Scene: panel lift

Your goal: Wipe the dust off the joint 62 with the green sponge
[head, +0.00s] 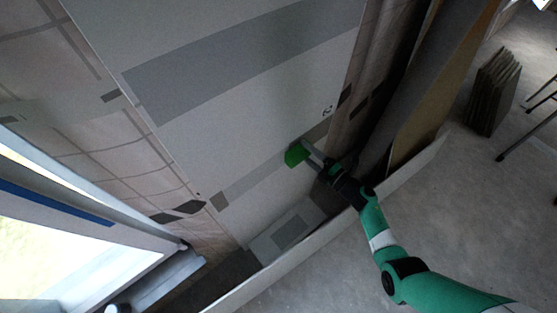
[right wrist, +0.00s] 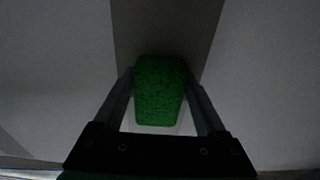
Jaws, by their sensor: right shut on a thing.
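The green sponge (head: 295,154) is at the lower part of the large light panel (head: 225,135) in the head view. My right gripper (head: 304,148) is shut on it. In the right wrist view the sponge (right wrist: 160,92) sits between the two fingers of the gripper (right wrist: 160,95). Its far end is in front of a darker grey strip (right wrist: 165,30) with lighter board on both sides. In the head view a grey strip (head: 235,185) runs along the panel's lower part, down-left from the sponge. I cannot tell whether the sponge touches the panel. My left gripper is not in view.
A window (head: 50,240) is at the lower left. A pale low ledge (head: 300,250) runs along the floor below the panel. Leaning boards (head: 425,110) and a stack of dark slabs (head: 493,90) stand at the right. The grey floor (head: 460,220) is open at right.

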